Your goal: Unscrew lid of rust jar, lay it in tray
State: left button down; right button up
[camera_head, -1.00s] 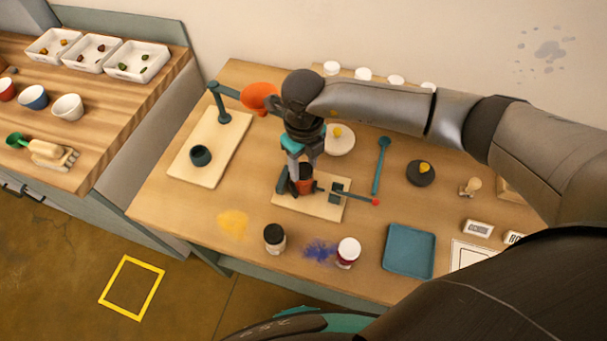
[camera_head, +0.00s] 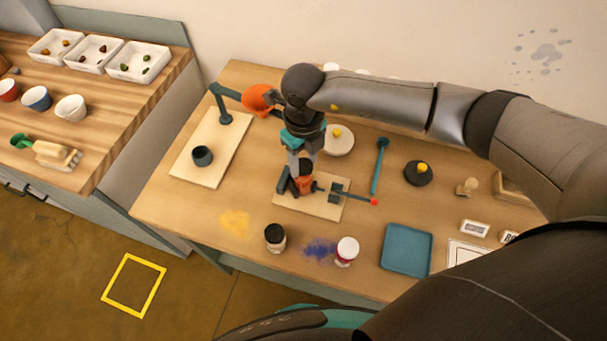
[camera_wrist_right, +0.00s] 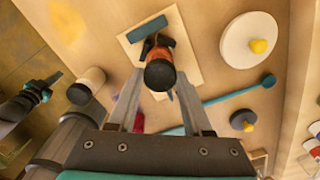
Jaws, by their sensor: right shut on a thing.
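The rust jar (camera_head: 305,184) stands upright in a dark clamp with a red-tipped handle on a small pale board. It also shows in the right wrist view (camera_wrist_right: 158,52), under its black lid (camera_wrist_right: 160,76). My right gripper (camera_head: 303,161) is above the jar. Its two fingers are shut on the lid, one on each side. I cannot tell whether the lid is loose. The blue-teal square tray (camera_head: 406,268) lies empty on the table at the right. A dark part of mine with a teal band shows at the left of the wrist view, perhaps my left gripper (camera_wrist_right: 46,84); its jaws are unclear.
A dark-lidded jar (camera_head: 275,238) and a white-lidded jar (camera_head: 347,251) stand in front. A board with a stand (camera_head: 192,176) is at the left.

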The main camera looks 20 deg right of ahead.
aim_at(304, 165)
jog(key=shift+r+p, duration=2)
jog(key=shift+r, duration=0.55)
jog(key=shift+f, duration=0.1)
